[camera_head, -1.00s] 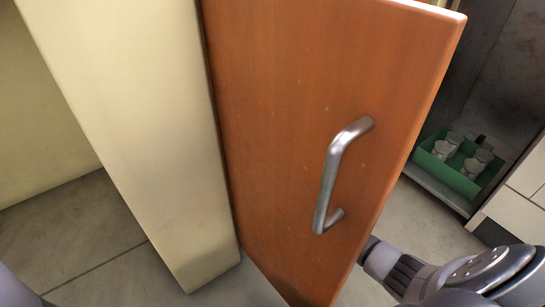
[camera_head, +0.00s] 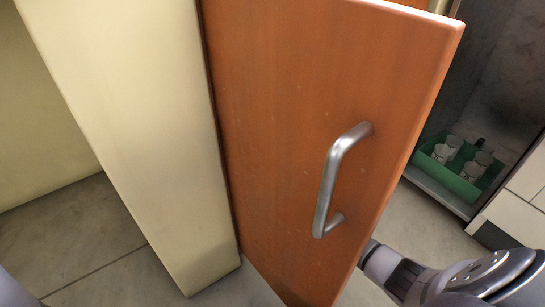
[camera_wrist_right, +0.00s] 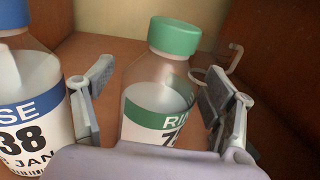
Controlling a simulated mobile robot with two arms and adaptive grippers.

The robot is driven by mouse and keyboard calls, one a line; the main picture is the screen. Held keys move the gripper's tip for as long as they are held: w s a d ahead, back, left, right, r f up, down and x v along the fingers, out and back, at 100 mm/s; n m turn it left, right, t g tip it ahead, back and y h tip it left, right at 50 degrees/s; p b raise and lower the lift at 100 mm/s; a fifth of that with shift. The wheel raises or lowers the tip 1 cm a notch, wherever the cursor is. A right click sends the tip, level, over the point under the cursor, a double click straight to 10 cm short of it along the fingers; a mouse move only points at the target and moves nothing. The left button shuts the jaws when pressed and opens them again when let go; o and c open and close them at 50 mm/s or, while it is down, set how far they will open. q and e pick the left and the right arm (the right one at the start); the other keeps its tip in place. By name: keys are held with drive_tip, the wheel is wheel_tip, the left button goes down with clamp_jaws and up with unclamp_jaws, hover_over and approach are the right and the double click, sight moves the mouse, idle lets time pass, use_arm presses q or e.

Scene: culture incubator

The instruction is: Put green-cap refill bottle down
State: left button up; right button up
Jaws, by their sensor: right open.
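The green-cap refill bottle (camera_wrist_right: 158,98) stands in the right wrist view on a brown wooden surface, tilted in the picture. It has a green cap and a white label with a green band. My right gripper (camera_wrist_right: 165,95) is open, with one finger on each side of the bottle. Gaps show between the fingers and the bottle. In the head view my right arm runs behind the orange-brown door, so its gripper is hidden there. My left gripper is not in view.
A blue-cap bottle (camera_wrist_right: 30,100) stands just left of the left finger. The open door (camera_head: 300,120) with a metal handle (camera_head: 330,180) fills the middle of the head view. A green tray (camera_head: 440,176) with several cups sits at right.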

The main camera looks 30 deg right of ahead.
drive_tip(key=s+p, duration=0.4)
drive_tip(key=s, duration=0.8)
drive_tip(key=shift+a, duration=0.35)
